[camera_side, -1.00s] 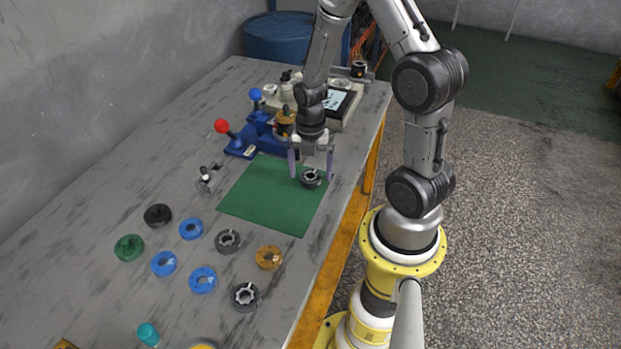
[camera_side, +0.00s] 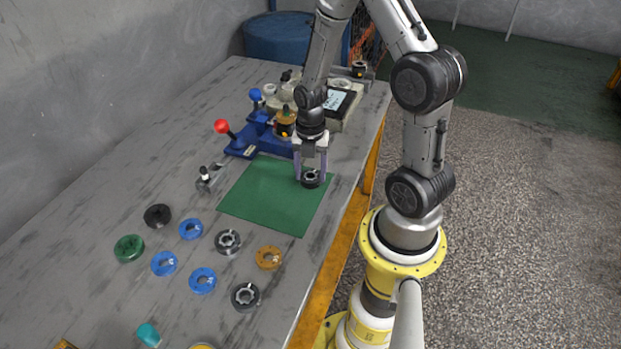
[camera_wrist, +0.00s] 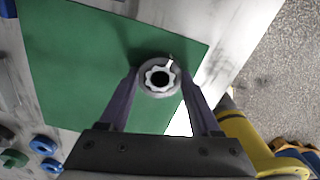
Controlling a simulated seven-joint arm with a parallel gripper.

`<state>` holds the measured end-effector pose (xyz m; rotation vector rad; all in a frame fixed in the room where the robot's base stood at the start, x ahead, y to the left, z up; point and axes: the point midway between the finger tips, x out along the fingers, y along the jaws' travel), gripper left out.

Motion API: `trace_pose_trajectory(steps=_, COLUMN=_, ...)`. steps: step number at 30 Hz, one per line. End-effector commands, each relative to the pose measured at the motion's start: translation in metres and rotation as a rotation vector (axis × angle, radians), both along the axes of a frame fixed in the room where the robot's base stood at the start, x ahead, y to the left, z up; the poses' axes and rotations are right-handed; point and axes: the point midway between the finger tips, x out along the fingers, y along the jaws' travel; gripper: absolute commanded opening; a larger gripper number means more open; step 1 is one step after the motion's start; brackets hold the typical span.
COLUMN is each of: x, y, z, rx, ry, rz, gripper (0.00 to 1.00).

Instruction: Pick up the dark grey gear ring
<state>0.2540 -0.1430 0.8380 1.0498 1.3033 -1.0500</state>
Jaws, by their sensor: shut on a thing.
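The dark grey gear ring (camera_side: 311,179) is on the green mat (camera_side: 268,200), near the mat's right edge. In the wrist view the ring (camera_wrist: 171,90) shows its lighter toothed inner opening and lies between my fingers. My gripper (camera_side: 311,181) points down with its two purple-grey fingers shut on the ring from both sides. In the wrist view the fingers of my gripper (camera_wrist: 159,85) reach the ring's left and right sides. I cannot tell whether the ring is still touching the mat.
Blue rings (camera_side: 191,229), dark gear rings (camera_side: 246,296), a green part (camera_side: 129,248), a black part (camera_side: 158,215) and an orange ring (camera_side: 269,257) lie on the grey table at front left. A blue fixture with a red knob (camera_side: 222,126) stands behind the mat.

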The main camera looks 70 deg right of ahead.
Motion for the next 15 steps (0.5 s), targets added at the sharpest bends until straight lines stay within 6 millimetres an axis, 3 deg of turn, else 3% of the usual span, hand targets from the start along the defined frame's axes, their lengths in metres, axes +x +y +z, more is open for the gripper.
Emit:
trace_pose_trajectory(steps=10, x=0.001, y=-0.001, z=0.007, rx=-0.002, ry=-0.005, rz=0.0, gripper=0.0)
trace_pose_trajectory(steps=15, x=0.002, y=-0.001, z=0.028, rx=-0.004, ry=-0.008, rz=0.0, gripper=0.0)
